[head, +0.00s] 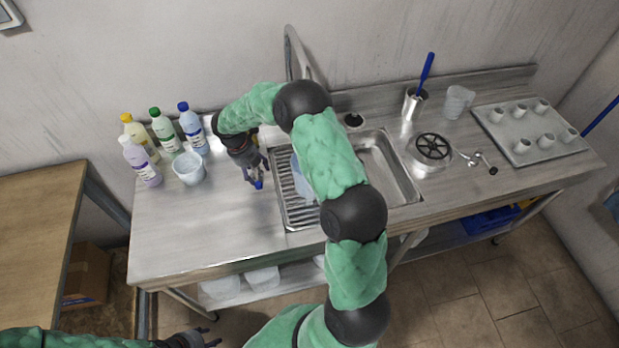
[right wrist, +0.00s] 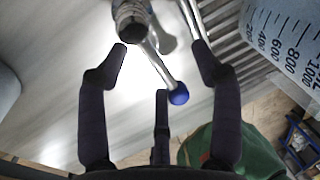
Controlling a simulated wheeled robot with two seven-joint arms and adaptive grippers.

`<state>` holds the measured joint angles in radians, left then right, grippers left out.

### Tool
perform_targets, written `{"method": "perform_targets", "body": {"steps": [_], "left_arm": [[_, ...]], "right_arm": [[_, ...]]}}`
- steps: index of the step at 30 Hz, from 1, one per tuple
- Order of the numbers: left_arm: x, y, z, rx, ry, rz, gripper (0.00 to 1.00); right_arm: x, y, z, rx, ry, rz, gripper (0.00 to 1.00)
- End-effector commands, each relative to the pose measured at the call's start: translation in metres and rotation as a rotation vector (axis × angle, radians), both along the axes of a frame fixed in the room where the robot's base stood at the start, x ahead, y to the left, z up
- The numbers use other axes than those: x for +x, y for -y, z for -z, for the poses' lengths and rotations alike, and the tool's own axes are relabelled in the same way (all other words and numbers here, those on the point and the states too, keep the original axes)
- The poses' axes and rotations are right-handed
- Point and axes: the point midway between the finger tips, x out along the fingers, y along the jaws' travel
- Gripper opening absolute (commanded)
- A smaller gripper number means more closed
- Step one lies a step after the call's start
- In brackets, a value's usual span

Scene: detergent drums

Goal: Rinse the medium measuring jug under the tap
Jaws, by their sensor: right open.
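A translucent measuring jug (head: 299,187) with dark volume marks is at the left of the sink, mostly hidden by my right arm. Its marked side shows in the right wrist view (right wrist: 288,45). My right gripper (head: 258,178) is above the counter left of the sink. Its fingers are open, and a metal rod with a blue ball end (right wrist: 179,94) lies between them in the right wrist view (right wrist: 160,70). Contact with the rod cannot be told. The tap (head: 290,50) rises behind the sink, partly hidden by my arm. My left gripper (head: 208,337) is low at the bottom edge, fingers apart and empty.
A white tub (head: 189,168) and several bottles (head: 165,132) stand at the left of the counter. Another jug (head: 459,100), a steel holder (head: 413,103) and a tray with cups (head: 530,130) are at the right. The front-left counter is clear.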

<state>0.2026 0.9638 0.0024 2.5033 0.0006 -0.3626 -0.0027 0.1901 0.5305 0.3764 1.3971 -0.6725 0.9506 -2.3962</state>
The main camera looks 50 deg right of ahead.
Motion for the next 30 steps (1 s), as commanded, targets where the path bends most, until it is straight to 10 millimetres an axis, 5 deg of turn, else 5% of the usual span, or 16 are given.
{"method": "perform_targets", "body": {"steps": [30], "left_arm": [[0.0, 0.0, -0.038, 0.0, 0.0, 0.0, 0.43]], "right_arm": [[0.002, -0.006, -0.043, 0.0, -0.002, -0.001, 0.68]]}}
